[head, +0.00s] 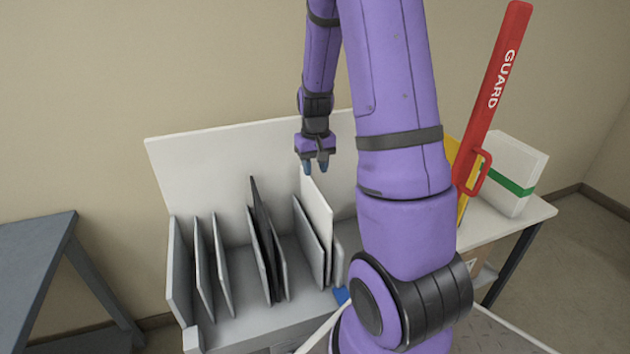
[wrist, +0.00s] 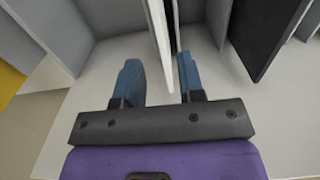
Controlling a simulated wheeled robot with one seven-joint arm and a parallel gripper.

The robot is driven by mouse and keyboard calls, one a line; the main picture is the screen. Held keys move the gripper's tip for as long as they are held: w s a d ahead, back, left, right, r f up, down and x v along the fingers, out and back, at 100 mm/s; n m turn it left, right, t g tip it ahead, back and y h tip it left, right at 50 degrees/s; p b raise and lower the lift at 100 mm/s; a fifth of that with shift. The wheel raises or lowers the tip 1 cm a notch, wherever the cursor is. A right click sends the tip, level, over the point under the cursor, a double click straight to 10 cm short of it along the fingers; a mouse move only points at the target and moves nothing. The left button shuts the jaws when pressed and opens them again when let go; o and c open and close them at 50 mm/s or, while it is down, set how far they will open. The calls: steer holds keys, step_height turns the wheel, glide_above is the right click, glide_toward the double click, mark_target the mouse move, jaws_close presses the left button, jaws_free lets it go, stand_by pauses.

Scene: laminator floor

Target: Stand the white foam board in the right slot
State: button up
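The white foam board (head: 318,210) stands nearly upright in the right part of the grey slotted rack (head: 180,270), between grey dividers. In the wrist view the white foam board (wrist: 157,35) runs edge-on between my two fingers. My gripper (head: 315,168) is at the top rear of the board with its fingers apart. The wrist view also shows my gripper (wrist: 158,80) open, with a clear gap to the left finger; the board lies closer to the right finger. I cannot tell whether that finger touches it. My arm hides the rack's right end in the head view.
A black board (head: 260,215) stands in the rack's middle, with grey dividers (head: 222,265) to its left. A red GUARD bar (head: 500,90), a yellow panel (head: 462,195) and a white box with a green band (head: 508,178) are at right. A dark table (head: 35,255) is at left.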

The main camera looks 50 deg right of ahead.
step_height(320, 180, up, 2)
steer(key=shift+a+r, duration=0.1)
steer(key=shift+a, duration=0.05)
steer(key=s+a+r+n+t, duration=0.2)
steer(key=s+a+r, duration=0.3)
steer(key=a+r, duration=0.45)
steer(key=s+a+r+n+t, duration=0.2)
steer(key=s+a+r, duration=0.2)
steer(key=a+r, duration=0.5)
steer(key=s+a+r+n+t, duration=0.1)
steer(key=s+a+r, duration=0.3)
steer(key=s, duration=0.5)
steer(key=shift+s, duration=0.15)
